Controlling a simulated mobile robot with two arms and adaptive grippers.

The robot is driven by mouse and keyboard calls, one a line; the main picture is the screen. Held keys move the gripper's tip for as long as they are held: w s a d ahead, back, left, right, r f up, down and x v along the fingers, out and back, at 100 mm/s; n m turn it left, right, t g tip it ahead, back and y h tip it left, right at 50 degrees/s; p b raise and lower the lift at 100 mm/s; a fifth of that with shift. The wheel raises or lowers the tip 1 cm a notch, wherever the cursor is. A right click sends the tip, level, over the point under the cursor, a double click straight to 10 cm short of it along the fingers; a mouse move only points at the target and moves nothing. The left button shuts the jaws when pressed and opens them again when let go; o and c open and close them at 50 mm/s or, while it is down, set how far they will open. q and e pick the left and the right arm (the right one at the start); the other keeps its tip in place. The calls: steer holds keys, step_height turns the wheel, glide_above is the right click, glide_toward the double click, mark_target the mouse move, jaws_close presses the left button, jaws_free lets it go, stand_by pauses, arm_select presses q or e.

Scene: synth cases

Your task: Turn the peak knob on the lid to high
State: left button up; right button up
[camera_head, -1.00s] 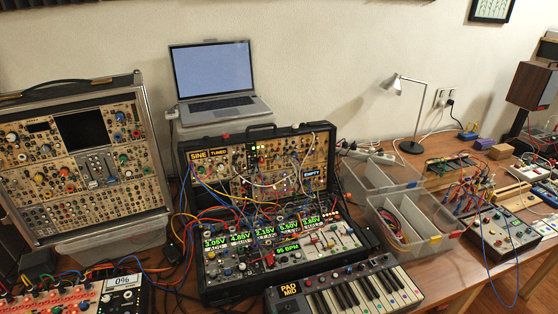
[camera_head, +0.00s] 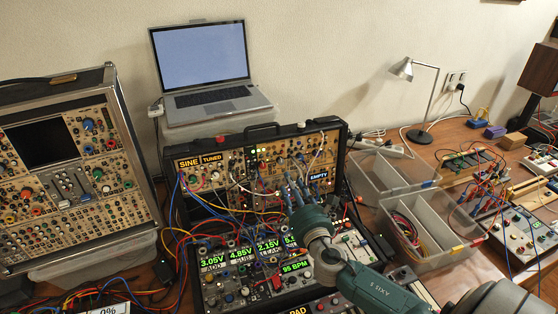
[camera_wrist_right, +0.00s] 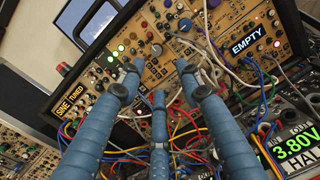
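The synth case's lid (camera_head: 237,163) stands upright behind its lower half, full of knobs, jacks and patch cables. Its displays read SINE, TUNED and EMPTY. My right gripper (camera_head: 294,184) is in front of the lid's right half, just left of and below the EMPTY display. In the right wrist view its three blue fingers (camera_wrist_right: 158,78) are spread, with nothing held between them. Several knobs on the lid panel (camera_wrist_right: 150,50) show beyond the fingertips. Knob labels are too small to read, so I cannot tell which is peak or its setting. My left gripper is not in view.
Patch cables (camera_wrist_right: 235,82) loop close around the fingers. The case's lower half (camera_head: 235,285) with green voltage displays lies below my right arm. A laptop (camera_head: 205,75) stands behind, another synth case (camera_head: 75,165) at left, clear bins (camera_head: 430,225) at right.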

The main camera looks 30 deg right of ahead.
mark_target(281, 163)
steer(key=x, duration=0.3)
steer(key=r+p+x, duration=0.1)
steer(key=x, duration=0.2)
steer(key=shift+a, duration=0.1)
steer(key=shift+x, duration=0.8)
steer(key=shift+w+d, duration=0.25)
steer(key=shift+w, duration=0.35)
steer(key=shift+w+f, duration=0.1)
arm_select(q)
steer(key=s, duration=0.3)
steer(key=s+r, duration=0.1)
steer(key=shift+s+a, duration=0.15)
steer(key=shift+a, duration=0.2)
arm_select(e)
jaws_close()
